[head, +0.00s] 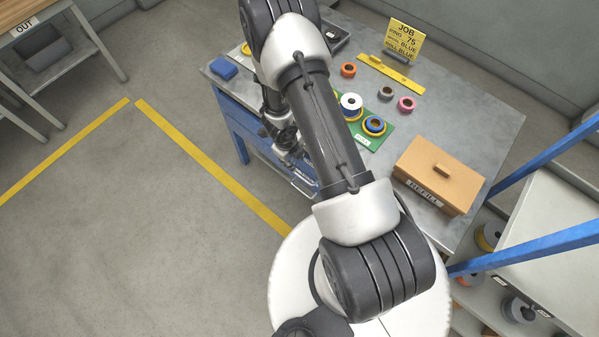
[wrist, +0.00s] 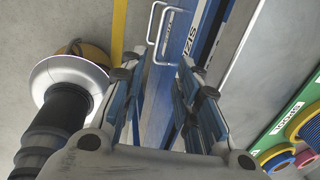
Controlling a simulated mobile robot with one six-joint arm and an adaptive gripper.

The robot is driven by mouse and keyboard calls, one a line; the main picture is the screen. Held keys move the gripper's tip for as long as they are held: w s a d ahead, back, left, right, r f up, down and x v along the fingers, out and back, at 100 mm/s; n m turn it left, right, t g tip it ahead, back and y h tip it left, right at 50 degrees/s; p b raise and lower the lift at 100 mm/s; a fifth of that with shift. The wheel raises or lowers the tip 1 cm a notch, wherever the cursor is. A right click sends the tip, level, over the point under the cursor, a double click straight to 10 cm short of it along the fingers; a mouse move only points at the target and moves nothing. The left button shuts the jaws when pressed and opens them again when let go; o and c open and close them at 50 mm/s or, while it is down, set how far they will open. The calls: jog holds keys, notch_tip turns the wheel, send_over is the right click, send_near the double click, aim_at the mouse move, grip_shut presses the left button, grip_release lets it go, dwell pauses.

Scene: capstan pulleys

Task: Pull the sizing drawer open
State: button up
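The sizing drawer (wrist: 187,22) has a blue front with a partly hidden "SIZI..." label, under the grey bench top. Its pale bar handle (wrist: 151,22) stands out from the front, ahead of my gripper (wrist: 162,68) in the wrist view. My gripper's two fingers are spread apart with nothing between their tips, and the handle lies beyond them. How far the drawer stands open, if at all, I cannot tell.
The bench top (head: 480,125) carries a tan lidded box (head: 440,172), a green mat (head: 378,143) with rings, loose coloured rings, a yellow job sign (head: 405,38) and a blue block (head: 223,68). The floor left of the bench is clear. Blue rack posts stand at the right.

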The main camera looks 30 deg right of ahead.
aim_at(301, 176)
jog(key=d+f+b, duration=0.1)
jog(key=f+b, duration=0.1)
jog(key=f, duration=0.3)
jog(key=d+f+b, duration=0.1)
jog(key=f+b, duration=0.1)
jog(key=f, duration=0.4)
jog(key=w+d+f+b, duration=0.1)
jog(key=f+b, duration=0.1)
jog(key=f, duration=0.4)
jog(key=shift+c, duration=0.6)
grip_shut()
